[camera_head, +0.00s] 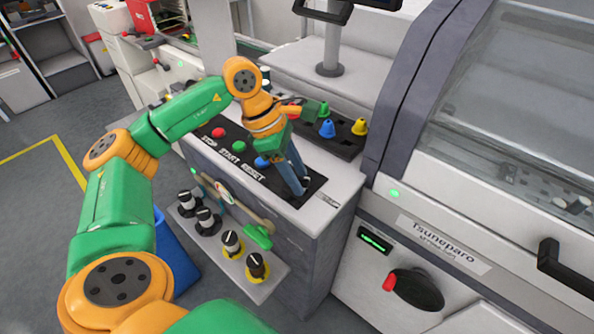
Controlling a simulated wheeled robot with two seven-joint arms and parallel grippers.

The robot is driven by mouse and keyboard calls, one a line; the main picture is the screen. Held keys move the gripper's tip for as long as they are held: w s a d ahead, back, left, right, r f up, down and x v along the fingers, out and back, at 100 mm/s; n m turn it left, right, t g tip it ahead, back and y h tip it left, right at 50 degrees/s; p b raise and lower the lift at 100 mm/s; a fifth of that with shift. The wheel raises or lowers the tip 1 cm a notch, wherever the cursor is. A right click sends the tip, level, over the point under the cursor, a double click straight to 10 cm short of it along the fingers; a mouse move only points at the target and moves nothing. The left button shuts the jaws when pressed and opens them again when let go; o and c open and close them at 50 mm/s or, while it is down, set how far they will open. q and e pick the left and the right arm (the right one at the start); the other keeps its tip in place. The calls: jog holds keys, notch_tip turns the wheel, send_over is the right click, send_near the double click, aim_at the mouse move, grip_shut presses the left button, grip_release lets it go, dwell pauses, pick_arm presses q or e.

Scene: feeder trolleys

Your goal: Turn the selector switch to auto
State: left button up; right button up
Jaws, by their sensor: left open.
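The control panel (232,172) has a red STOP button (218,132), a green START button (239,147) and a blue RESET button (262,162) in a row. My left gripper (304,188) comes down over the panel's right end, to the right of the RESET button. Its jaws are open, though seen edge-on. A dark shape shows at its fingertips; I cannot tell whether it is the selector switch or whether the fingers touch it. No selector position or label is readable. My right gripper is out of view.
Colored cone-shaped knobs (327,129) stand on a black strip behind my gripper. A machine with a red-tipped black rotary handle (415,289) stands at right. Floor is clear at left.

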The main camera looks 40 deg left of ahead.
pick_arm(q)
jog(key=shift+w+a+f, duration=0.2)
jog(key=shift+w, duration=0.1)
jog(key=shift+s+d+r, duration=0.15)
jog(key=shift+s+d, duration=0.05)
jog(key=shift+s, duration=0.05)
jog(key=c, duration=0.6)
jog(key=shift+w, duration=0.1)
grip_shut()
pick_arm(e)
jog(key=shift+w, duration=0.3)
